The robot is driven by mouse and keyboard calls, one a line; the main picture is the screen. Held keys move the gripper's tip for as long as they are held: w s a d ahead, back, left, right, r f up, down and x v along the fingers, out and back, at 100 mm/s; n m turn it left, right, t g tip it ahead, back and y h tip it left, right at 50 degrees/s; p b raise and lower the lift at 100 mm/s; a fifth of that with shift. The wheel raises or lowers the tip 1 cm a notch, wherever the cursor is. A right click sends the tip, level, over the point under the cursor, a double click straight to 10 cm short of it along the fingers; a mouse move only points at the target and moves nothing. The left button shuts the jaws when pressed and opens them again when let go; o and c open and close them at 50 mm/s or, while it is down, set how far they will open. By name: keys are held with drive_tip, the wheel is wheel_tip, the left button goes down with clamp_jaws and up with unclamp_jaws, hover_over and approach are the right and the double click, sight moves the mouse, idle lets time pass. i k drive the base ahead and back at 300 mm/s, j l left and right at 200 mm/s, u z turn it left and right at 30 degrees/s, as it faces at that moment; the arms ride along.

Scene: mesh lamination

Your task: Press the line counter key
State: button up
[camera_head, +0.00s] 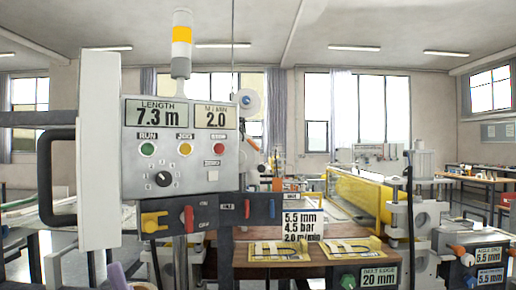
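The control panel (180,180) is a light grey box at the left centre. Its LENGTH display (157,113) reads 7.3 m, and the M/MIN display (216,115) reads 2.0. Below are the green RUN button (148,149), yellow JOG button (184,149) and red STOP button (219,149). A small white key (212,163) sits below the STOP button; its label is too small to read, so I cannot tell for sure that it is the line counter key. A black rotary knob (163,179) is at its left. Nothing covers the panel front. My gripper is not seen.
A dark bar under the panel carries a yellow knob (151,222) and a red lever (188,219). A black handle (45,180) juts out at left. A signal lamp (181,40) stands on top. A brown table (290,254) with yellow-edged sheets lies at lower right.

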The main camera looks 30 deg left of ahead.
sight(212, 176)
drive_tip(key=u, duration=1.3)
